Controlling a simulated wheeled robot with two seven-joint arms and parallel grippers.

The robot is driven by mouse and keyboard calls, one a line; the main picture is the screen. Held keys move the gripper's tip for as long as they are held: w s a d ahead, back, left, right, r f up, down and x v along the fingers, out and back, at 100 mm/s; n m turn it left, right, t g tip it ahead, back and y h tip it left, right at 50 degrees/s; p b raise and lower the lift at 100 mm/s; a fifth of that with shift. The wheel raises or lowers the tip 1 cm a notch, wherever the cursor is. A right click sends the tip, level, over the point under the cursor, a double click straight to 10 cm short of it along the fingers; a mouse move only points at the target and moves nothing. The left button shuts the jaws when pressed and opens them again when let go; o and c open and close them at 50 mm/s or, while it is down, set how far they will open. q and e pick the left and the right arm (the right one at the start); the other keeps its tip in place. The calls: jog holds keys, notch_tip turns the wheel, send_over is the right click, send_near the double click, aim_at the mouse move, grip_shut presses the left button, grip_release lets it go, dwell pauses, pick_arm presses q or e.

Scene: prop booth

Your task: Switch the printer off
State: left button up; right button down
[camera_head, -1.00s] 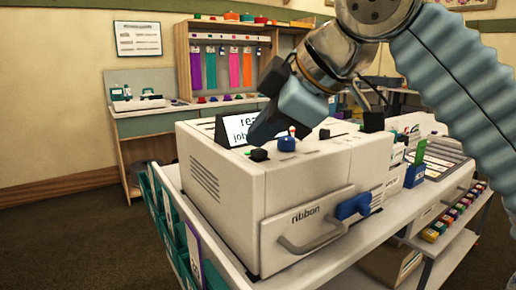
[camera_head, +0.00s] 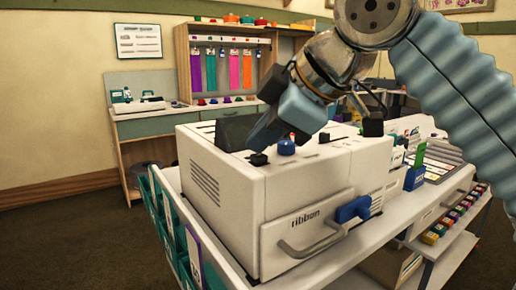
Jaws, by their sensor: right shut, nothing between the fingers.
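The printer (camera_head: 225,205) is a large white box on a cart, with a drawer marked "ribbon" on its front. Its small tilted display (camera_head: 237,131) is dark. A black switch or knob (camera_head: 258,159) sits at the near left of its top, and a blue knob (camera_head: 286,147) stands beside it. My right gripper (camera_head: 258,143) is shut and empty, pointing down to the left just above the black switch. I cannot tell whether its tip touches the switch. My left gripper is out of view.
A blue lever (camera_head: 353,209) sticks out at the printer's front right. Teal bins (camera_head: 168,225) hang on the cart's left side. The cart's top (camera_head: 345,262) has bare room in front. A workbench with hanging coloured ribbons (camera_head: 228,70) stands behind.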

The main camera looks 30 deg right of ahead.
aim_at(263, 157)
notch_tip(263, 157, up, 3)
jog(key=p, duration=0.2)
jog(key=shift+f+p, duration=0.15)
jog(key=shift+p, duration=0.25)
jog(key=shift+r, duration=1.65)
